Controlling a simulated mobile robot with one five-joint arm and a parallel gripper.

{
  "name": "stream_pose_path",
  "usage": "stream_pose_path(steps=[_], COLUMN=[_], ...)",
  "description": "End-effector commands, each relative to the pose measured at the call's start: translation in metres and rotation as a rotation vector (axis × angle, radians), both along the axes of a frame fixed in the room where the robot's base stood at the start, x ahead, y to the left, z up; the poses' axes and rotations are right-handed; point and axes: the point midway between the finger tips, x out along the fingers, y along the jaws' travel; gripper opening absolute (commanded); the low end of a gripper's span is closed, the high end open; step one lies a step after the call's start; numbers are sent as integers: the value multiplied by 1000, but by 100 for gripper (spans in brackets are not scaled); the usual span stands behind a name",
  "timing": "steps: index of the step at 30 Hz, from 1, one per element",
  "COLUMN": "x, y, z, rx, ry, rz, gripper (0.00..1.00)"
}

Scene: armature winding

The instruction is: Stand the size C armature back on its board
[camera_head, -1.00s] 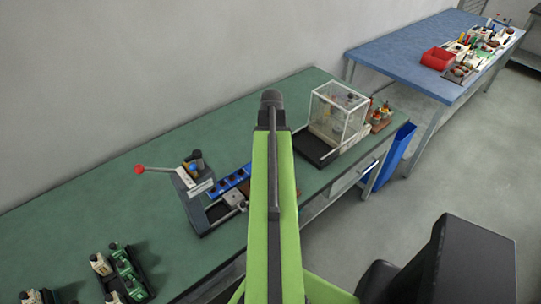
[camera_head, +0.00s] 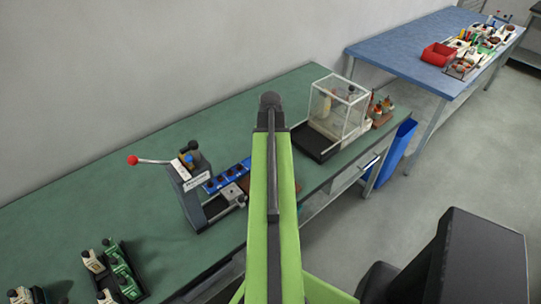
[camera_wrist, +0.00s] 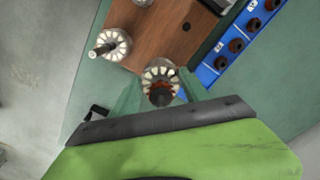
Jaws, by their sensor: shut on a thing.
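My gripper (camera_wrist: 160,92) is shut on an armature (camera_wrist: 160,74) with a ring of pale teeth and a copper-brown centre, seen end-on in the wrist view. I cannot read its size. It overlaps the near edge of a brown wooden board (camera_wrist: 155,42); whether it touches the board cannot be told. A second armature (camera_wrist: 110,45) with a dark shaft stands at the board's left edge, and part of a third (camera_wrist: 143,2) shows at the top. A small dark round spot (camera_wrist: 187,26) lies on the bare board. In the head view my arm hides the gripper and most of the board.
A blue strip with dark round sockets (camera_wrist: 222,47) lies right of the board. On the green bench (camera_head: 100,195) stand a red-knobbed lever press (camera_head: 187,180), a clear box (camera_head: 340,105) and dark trays of parts (camera_head: 122,272). A blue table (camera_head: 400,55) stands beyond.

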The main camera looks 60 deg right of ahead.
Motion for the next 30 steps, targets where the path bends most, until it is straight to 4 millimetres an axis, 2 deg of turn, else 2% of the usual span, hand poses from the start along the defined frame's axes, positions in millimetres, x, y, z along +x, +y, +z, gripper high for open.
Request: stream_pose_path(steps=[30], x=[1], y=[0], z=[-21], rx=[0], ry=[0], rz=[2], gripper=[0])
